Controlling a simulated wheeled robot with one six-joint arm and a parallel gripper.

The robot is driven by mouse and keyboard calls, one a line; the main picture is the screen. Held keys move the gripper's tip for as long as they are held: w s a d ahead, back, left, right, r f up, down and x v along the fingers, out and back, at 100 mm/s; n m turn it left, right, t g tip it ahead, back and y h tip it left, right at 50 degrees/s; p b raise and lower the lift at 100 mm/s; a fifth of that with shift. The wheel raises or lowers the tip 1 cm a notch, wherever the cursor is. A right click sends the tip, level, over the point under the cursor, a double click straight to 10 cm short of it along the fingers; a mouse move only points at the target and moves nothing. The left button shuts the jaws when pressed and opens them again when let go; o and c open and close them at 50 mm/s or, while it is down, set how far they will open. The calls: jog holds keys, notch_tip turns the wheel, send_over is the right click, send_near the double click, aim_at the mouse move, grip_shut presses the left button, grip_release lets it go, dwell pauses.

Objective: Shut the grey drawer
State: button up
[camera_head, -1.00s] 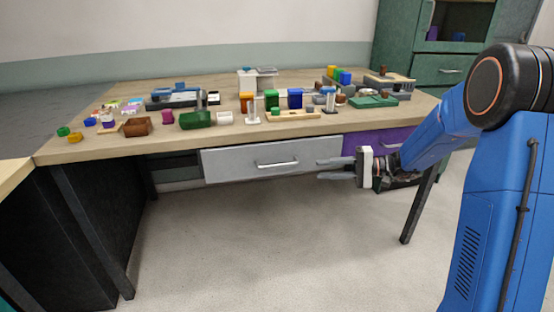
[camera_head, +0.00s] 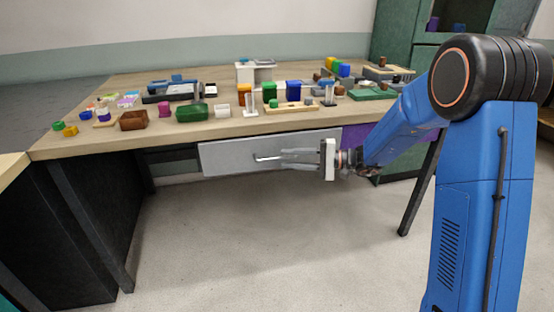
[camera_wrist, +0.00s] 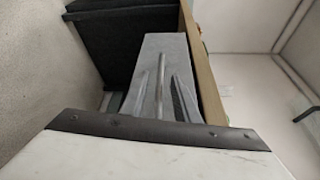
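The grey drawer (camera_head: 228,158) is under the front edge of the table, its front facing me. Its pale bar handle (camera_head: 267,158) is on the front. How far the drawer stands out is hard to tell. My gripper (camera_head: 284,158) is in front of the right half of the drawer, pointing left along its front. Its two fingers are apart, one above the other, with the tips close to the handle's right end. I cannot tell whether they touch it. In the wrist view, the grey drawer front (camera_wrist: 165,46) lies ahead beyond the fingers.
A purple drawer (camera_head: 358,138) is just right of the grey one, partly behind my arm. The wooden tabletop (camera_head: 120,90) above carries many small blocks and trays. A table leg (camera_head: 422,185) stands at the right. The floor below is clear.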

aim_at(281, 158)
jog(key=shift+w+a+f, duration=0.1)
jog(key=shift+w+a, duration=0.05)
jog(key=shift+a, duration=1.05)
jog(key=shift+w+a+f, duration=0.1)
jog(key=shift+a, duration=1.1)
grip_shut()
